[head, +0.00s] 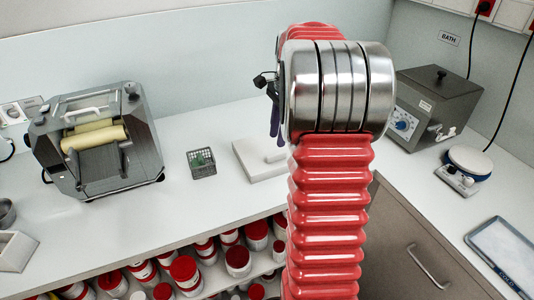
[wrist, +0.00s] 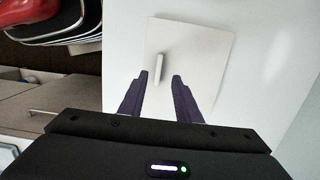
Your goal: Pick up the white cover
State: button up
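The white cover (wrist: 205,45) is a flat, square plate with a raised bar handle (wrist: 159,69) in its middle. It lies on the white counter. In the head view the white cover (head: 258,165) is partly hidden behind my red arm. In the wrist picture the handle shows between and just beyond the fingertips. I cannot tell how high the fingers are above the cover. In the head view my gripper (head: 275,118) is mostly hidden behind my arm.
A roller mill (head: 97,140) stands at the left and a small wire basket (head: 201,163) left of the cover. A grey bath (head: 432,105), a round-topped device (head: 468,165) and a tray (head: 503,252) are at the right. Red-lidded jars (head: 186,271) fill the shelf below. Counter around the cover is clear.

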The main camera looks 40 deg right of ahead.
aim_at(276, 154)
jog(key=shift+a+f, duration=0.15)
jog(key=shift+f, duration=0.8)
jog(key=shift+f, duration=2.6)
jog(key=shift+c, duration=0.5)
grip_shut()
